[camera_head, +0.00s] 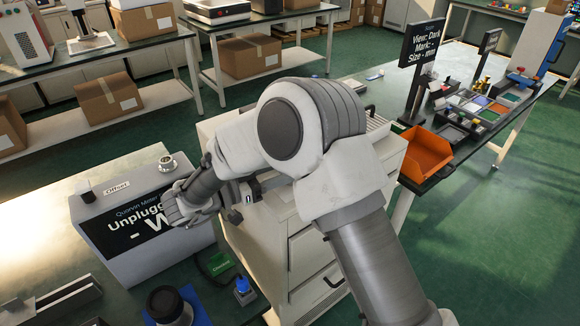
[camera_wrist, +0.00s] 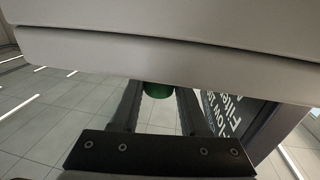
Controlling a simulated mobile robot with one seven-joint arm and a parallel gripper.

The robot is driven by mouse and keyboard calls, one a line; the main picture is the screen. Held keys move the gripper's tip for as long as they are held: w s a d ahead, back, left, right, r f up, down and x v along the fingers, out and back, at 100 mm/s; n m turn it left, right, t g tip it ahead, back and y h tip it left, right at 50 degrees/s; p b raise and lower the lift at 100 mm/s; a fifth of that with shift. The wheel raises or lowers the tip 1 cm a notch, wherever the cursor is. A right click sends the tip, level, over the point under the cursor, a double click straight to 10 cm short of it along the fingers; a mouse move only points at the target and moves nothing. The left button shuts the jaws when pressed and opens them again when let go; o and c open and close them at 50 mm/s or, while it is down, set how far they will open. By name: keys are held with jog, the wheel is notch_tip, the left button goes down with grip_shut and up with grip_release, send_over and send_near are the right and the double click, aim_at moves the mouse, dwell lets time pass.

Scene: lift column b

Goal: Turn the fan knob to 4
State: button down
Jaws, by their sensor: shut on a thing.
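In the wrist view, my gripper (camera_wrist: 159,93) has its two dark fingers on either side of a round green piece (camera_wrist: 157,89), which looks like the knob. The fingers are shut on it. Its upper part is hidden behind the edge of a pale grey body (camera_wrist: 170,58). No pointer, number or scale shows, so its setting cannot be told. In the head view, my arm reaches over to the left towards a grey meter box (camera_head: 140,215); the knob and the fingertips cannot be made out there.
A dark sign with white text (camera_wrist: 228,118) stands close on the right in the wrist view. In the head view, a white drawer cabinet (camera_head: 313,245) stands behind my arm. A blue button (camera_head: 243,286) is below, and an orange bin (camera_head: 428,153) is at the right.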

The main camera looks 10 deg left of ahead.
jog(key=shift+c, duration=2.1)
grip_release()
jog(key=shift+a, duration=0.1)
jog(key=p+v, duration=0.1)
jog(key=v, duration=1.1)
jog(key=shift+s, duration=0.1)
